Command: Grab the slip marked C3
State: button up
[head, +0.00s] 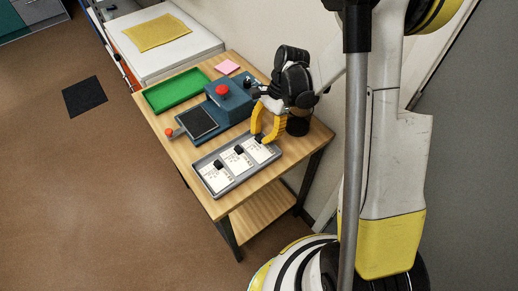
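A grey tray (225,188) at the front of the wooden table holds three white slips in a row: a left slip (214,180), a middle slip (236,162) and a right slip (262,153). Each has small dark print, too small to read, so I cannot tell which is C3. Black knobs sit on the left and middle slips. My gripper (260,137), with yellow fingers, points down at the right slip's back edge. A small dark piece, perhaps that slip's knob, shows at the fingertips. I cannot tell whether the fingers close on it.
Behind the tray stands a blue device (232,99) with a red button (222,90) and a dark plate (198,122). A green tray (176,91) and a pink pad (227,67) lie farther back. A wall runs along the table's right side.

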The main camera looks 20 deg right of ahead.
jog(key=shift+w+f, duration=0.15)
jog(key=shift+f, duration=0.1)
jog(key=c, duration=0.5)
jog(key=shift+c, duration=0.2)
jog(key=shift+r, duration=0.1)
